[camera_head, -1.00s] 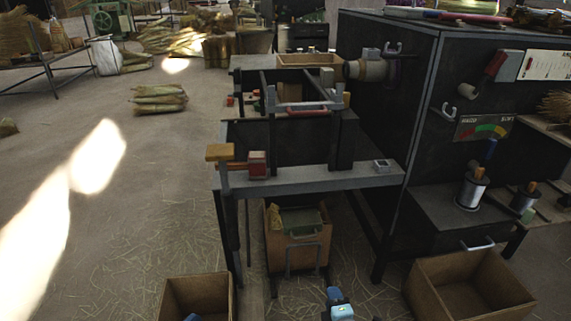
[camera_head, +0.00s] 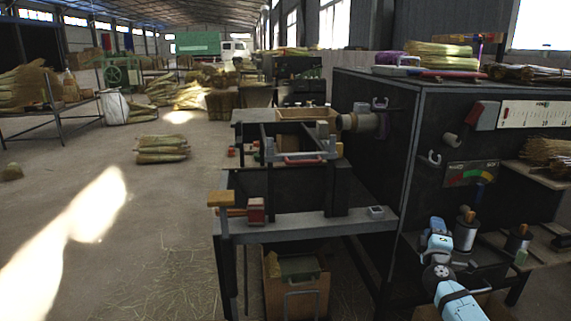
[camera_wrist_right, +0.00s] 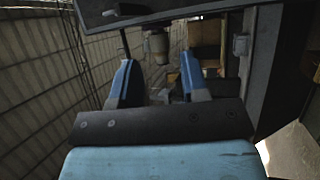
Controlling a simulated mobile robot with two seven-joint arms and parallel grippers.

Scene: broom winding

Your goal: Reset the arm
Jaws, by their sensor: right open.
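My right arm comes up from the lower right in the head view, light blue with dark joints. My right gripper (camera_head: 437,228) is at its upper end, in front of the dark cabinet (camera_head: 362,92) and left of a wire spool (camera_head: 466,233). In the right wrist view, two blue fingers stand apart with nothing between them, so the right gripper (camera_wrist_right: 158,80) is open and empty. My left gripper is not in view.
A workbench with a grey front beam (camera_head: 300,225) stands left of the arm. A box with a green item (camera_head: 298,268) sits beneath it. Broom straw bundles (camera_head: 161,149) lie on the floor at the left, where there is open room.

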